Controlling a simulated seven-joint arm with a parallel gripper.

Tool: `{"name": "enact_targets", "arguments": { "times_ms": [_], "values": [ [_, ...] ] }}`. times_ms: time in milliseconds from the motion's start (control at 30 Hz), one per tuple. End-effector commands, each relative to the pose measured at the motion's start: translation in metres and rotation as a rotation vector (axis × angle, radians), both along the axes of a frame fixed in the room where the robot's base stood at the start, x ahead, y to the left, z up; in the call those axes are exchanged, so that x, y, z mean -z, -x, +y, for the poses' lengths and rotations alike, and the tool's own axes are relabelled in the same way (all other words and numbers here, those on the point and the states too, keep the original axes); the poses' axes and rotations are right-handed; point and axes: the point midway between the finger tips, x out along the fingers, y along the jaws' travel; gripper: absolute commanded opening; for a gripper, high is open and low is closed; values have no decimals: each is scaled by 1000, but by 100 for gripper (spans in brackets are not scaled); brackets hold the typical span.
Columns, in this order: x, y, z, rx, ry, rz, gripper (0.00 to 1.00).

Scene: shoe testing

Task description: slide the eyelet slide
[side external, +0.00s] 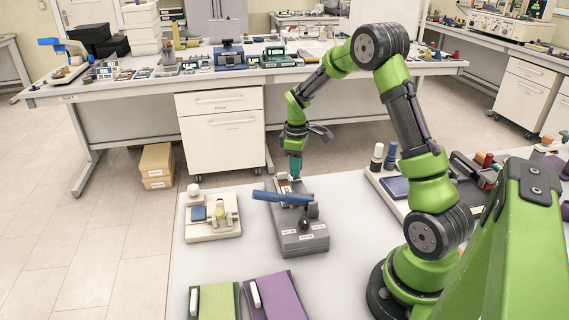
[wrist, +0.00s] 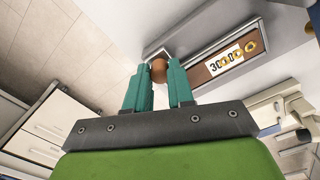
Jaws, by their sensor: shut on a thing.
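A grey testing device (side external: 303,240) with a blue lever (side external: 270,196) stands on the light table. My gripper (side external: 295,177) points down at the far end of this device. In the wrist view, my gripper (wrist: 159,70) has its two teal fingers on either side of a round brown knob (wrist: 158,66), shut on it. The knob sits at the end of a grey-framed brown strip (wrist: 222,62) with a number label and several brass rings. I take the knob to be the eyelet slide's handle. The fingers hide the knob's sides, and its base cannot be seen clearly.
A cream fixture (side external: 212,229) with a blue block stands left of the device. A green pad (side external: 217,302) and a purple pad (side external: 278,297) lie in front. A tray with a dark blue pad (side external: 396,187) and bottles is to the right.

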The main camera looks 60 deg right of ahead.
Motion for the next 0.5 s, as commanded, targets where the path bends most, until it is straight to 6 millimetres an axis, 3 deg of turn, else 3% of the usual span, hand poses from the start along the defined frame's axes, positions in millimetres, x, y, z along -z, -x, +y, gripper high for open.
{"name": "enact_targets", "arguments": {
  "times_ms": [100,133,267,500],
  "values": [
    [-1,-5,-5,-8,16,-16,0],
    [-1,-4,-5,-7,15,-15,27],
    [-1,-4,-4,-7,14,-15,47],
    [-1,-3,-3,-5,11,-11,48]
  ]
}}
